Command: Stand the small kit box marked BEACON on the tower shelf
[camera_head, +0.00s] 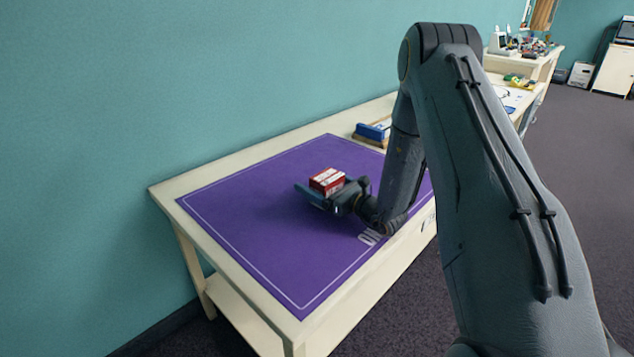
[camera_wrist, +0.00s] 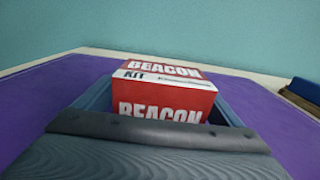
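The BEACON kit box (camera_head: 327,181) is a small red box with white bands and lettering. It shows large in the wrist view (camera_wrist: 165,98), where BEACON reads upright on its front face. My gripper (camera_head: 333,192) is low over the purple mat, with the box between its two blue fingers. The near finger hides the box's lower edge in the head view, and my palm hides it in the wrist view. I cannot tell whether the fingers press on the box or whether it rests on the mat. The tower shelf is not identifiable in these frames.
The purple mat (camera_head: 258,220) covers most of a cream table (camera_head: 172,189) against a teal wall. A blue object on a brown base (camera_head: 372,131) stands at the table's back; it also shows in the wrist view (camera_wrist: 305,91). Further tables hold clutter. The mat's left part is clear.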

